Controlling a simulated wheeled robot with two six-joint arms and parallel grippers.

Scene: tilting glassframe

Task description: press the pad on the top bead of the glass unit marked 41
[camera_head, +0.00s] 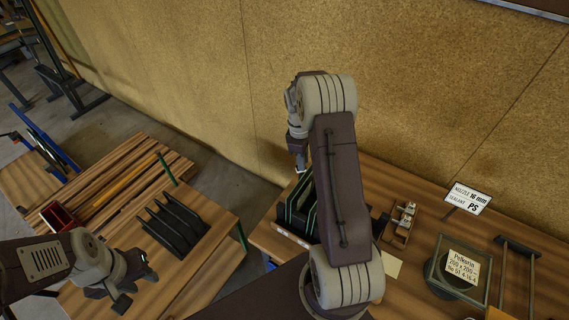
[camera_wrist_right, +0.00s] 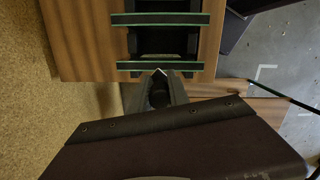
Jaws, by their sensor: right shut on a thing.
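Several glass units (camera_head: 288,208) with green edges stand upright in a dark rack on the right-hand bench. Two of their top edges show in the wrist view (camera_wrist_right: 160,19). No number 41 is legible, and my right arm hides part of the rack. My right gripper (camera_head: 300,167) is just behind the units, pointing down. In the wrist view it (camera_wrist_right: 160,80) is shut on a small dark thing (camera_wrist_right: 158,95), its tips close to the nearer glass edge (camera_wrist_right: 160,66). My left gripper (camera_head: 122,300) is over the left bench, away from the units; its jaw opening is unclear.
A dark slotted rack (camera_head: 174,222) stands on the left bench, with a red box (camera_head: 58,217) behind. On the right bench are a wooden block with metal parts (camera_head: 400,222), a sign (camera_head: 468,198) and a framed labelled pot (camera_head: 458,270). A board wall (camera_head: 420,90) rises behind.

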